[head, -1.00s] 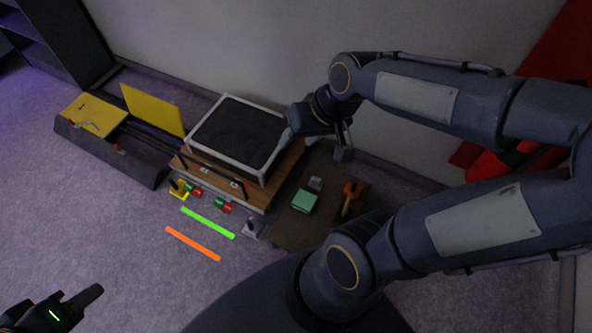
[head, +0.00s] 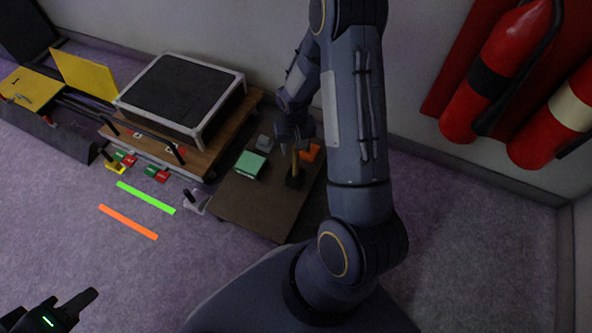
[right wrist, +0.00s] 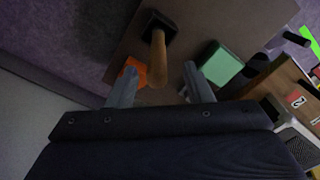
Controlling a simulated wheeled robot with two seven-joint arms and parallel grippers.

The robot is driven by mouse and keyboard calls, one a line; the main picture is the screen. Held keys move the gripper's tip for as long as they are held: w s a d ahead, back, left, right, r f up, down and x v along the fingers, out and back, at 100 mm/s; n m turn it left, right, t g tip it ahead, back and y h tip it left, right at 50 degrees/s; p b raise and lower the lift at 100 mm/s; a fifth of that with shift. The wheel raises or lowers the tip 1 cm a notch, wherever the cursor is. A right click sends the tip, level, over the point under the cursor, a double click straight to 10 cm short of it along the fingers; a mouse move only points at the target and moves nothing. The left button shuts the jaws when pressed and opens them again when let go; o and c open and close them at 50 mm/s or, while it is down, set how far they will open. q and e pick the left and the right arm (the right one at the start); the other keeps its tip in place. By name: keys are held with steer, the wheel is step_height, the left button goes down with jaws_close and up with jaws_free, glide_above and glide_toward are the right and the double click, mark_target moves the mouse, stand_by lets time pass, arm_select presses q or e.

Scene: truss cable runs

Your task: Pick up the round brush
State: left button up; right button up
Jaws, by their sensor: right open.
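In the right wrist view the brush handle (right wrist: 158,62) points toward my right gripper (right wrist: 160,80). The two fingers are apart, one on each side of the handle's end, with visible gaps. In the head view my right gripper (head: 295,142) is over the brush and partly hides the handle's top. My left gripper (head: 70,300) is at the lower left, far from the brush; its jaw opening is unclear.
On the brown board (head: 240,205) are a green block (head: 250,165), a small grey block (head: 265,142) and an orange object (head: 310,152) close beside the brush. A wooden platform with a black-topped box (head: 180,95) is left. Red fire extinguishers (head: 495,70) hang right.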

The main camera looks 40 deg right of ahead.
mark_target(296, 154)
step_height(296, 154, down, 5)
steer(key=b, duration=0.2)
steer(key=shift+d+b, duration=0.15)
steer(key=shift+b, duration=0.2)
steer(key=shift+r, duration=0.1)
jaws_close()
